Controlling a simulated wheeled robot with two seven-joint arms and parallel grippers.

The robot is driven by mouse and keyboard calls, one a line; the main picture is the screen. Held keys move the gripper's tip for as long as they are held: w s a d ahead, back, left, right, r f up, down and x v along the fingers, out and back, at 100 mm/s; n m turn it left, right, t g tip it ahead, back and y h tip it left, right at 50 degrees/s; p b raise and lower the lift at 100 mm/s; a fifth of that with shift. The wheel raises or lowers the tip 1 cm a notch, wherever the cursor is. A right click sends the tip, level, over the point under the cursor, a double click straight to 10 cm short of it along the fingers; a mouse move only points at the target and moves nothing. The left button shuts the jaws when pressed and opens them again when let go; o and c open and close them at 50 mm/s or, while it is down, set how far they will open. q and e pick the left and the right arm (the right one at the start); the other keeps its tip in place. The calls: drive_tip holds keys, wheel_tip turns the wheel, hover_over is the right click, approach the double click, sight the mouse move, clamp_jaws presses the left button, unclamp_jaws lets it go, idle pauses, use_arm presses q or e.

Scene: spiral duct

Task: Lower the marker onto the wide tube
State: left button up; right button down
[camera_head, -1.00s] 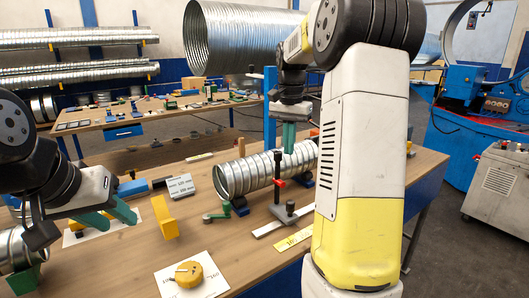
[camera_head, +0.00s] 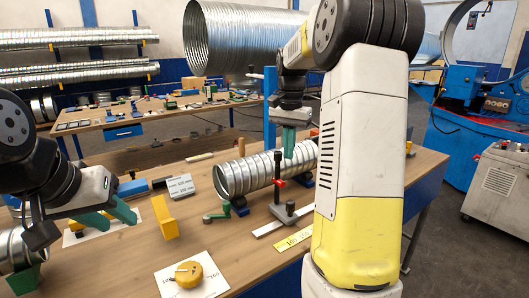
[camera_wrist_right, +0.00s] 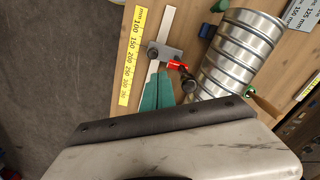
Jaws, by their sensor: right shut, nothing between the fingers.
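The wide tube (camera_head: 240,176), a ribbed silver spiral duct, lies on dark supports on the table. The marker (camera_head: 280,183), a red piece on a dark upright post with a grey base, stands in front of the tube. In the right wrist view the marker (camera_wrist_right: 178,65) is beside the tube (camera_wrist_right: 236,50); I cannot tell whether they touch. My right gripper (camera_head: 289,155) is shut and empty, pointing down behind the marker's post. In the wrist view its green fingers (camera_wrist_right: 157,90) are together. My left gripper (camera_head: 112,215) is open and empty at the left, beside a yellow block.
The yellow block (camera_head: 165,216) stands upright on the table. A yellow tape measure (camera_head: 188,273) lies on a white sheet at the front. A yellow ruler (camera_head: 293,239) and a metal strip lie near the front edge. A smaller tube (camera_head: 14,250) sits at far left.

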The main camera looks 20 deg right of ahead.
drive_tip(key=shift+f, duration=1.5)
drive_tip(key=shift+w, duration=0.1)
